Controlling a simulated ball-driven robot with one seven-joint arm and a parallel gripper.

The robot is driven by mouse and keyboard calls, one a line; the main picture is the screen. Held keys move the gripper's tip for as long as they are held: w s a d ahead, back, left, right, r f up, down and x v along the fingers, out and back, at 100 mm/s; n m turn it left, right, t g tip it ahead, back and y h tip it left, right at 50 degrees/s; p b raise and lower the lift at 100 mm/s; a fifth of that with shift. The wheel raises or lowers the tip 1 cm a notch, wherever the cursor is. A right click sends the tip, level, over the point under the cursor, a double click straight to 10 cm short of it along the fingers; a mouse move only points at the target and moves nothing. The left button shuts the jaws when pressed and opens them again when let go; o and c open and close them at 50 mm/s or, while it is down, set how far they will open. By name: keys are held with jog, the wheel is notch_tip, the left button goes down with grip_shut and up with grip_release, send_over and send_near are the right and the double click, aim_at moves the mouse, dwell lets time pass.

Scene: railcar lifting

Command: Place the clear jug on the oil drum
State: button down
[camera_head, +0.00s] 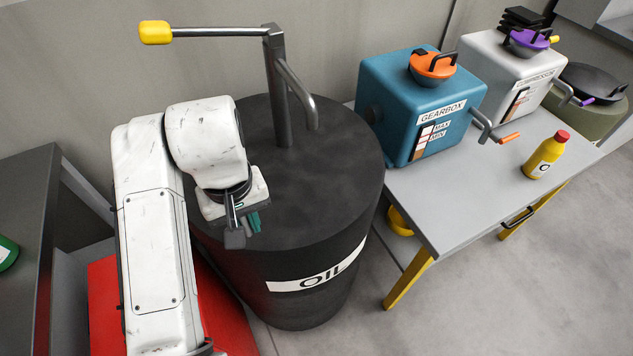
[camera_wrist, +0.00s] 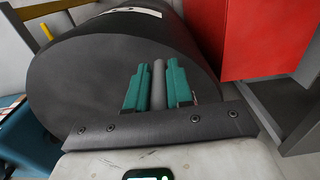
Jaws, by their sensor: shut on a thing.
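My gripper (camera_head: 243,228) is low over the near left part of the black oil drum's top (camera_head: 335,195). In the wrist view, its teal fingers (camera_wrist: 157,85) are shut on a grey rod-like part (camera_wrist: 158,88). I cannot tell whether this part belongs to the clear jug. No clear jug body can be made out in either view. The drum top (camera_wrist: 90,75) fills much of the wrist view. I cannot tell whether the held part touches it.
A grey pump with a spout (camera_head: 278,85) and yellow-ended handle (camera_head: 156,32) rises from the drum. A grey table (camera_head: 445,220) at right bears a blue gearbox box (camera_head: 410,105), a compressor box (camera_head: 500,70) and a yellow bottle (camera_head: 545,157). A red box (camera_head: 105,300) stands at lower left.

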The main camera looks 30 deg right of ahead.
jog(key=shift+d+f+p, duration=0.6)
jog(key=shift+d+p, duration=0.05)
jog(key=shift+d, duration=2.1)
jog(key=shift+d+f+p, duration=0.55)
jog(key=shift+d+p, duration=0.15)
jog(key=shift+d, duration=2.1)
jog(key=shift+d+f+p, duration=0.6)
jog(key=shift+d+p, duration=0.05)
jog(key=shift+d, duration=2.1)
jog(key=c, duration=1.4)
grip_release()
jog(key=shift+f, duration=0.15)
jog(key=shift+c, duration=0.2)
jog(key=o, duration=0.4)
jog(key=shift+o, duration=0.2)
